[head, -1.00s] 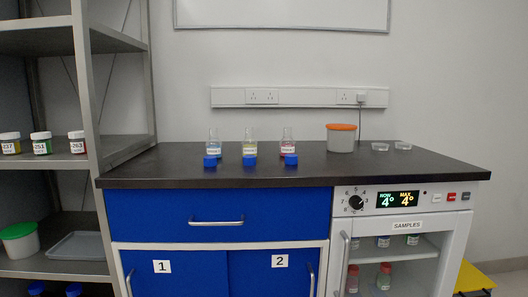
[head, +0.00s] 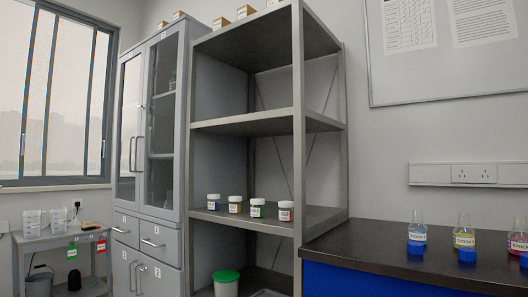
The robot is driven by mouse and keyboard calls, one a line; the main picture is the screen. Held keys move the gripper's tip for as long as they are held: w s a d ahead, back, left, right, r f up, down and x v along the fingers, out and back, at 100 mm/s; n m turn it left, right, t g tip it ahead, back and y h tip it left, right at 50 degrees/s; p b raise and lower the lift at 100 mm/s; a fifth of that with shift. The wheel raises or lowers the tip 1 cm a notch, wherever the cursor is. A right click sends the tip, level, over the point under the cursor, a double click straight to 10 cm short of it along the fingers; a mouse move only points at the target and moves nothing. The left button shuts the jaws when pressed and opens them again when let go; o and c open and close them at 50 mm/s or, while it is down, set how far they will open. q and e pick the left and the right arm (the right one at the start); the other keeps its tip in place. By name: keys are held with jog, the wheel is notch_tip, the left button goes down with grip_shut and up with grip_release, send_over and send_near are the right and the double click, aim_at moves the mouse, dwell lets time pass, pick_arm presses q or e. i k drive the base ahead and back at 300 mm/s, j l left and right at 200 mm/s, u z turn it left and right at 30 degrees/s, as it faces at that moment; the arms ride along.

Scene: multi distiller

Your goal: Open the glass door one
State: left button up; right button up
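A tall grey cabinet (head: 185,130) stands left of centre in the head view, with two glass doors in its upper half. The left glass door (head: 129,100) and the right glass door (head: 164,115) both look shut. Upright bar handles (head: 137,153) sit side by side where the doors meet. A small mark shows at the top of the right door, too small to read surely. Small items behind the right glass are unclear. Neither of my grippers is in view.
A grey open shelf rack (head: 298,120) with several labelled jars stands right of the cabinet. A dark-topped bench (head: 385,250) with bottles is at the right. A small side table (head: 60,237) stands left, below a window (head: 60,90). Drawers (head: 152,239) lie below the glass doors.

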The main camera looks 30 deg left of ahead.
aim_at(125, 192)
jog(key=u, duration=1.75)
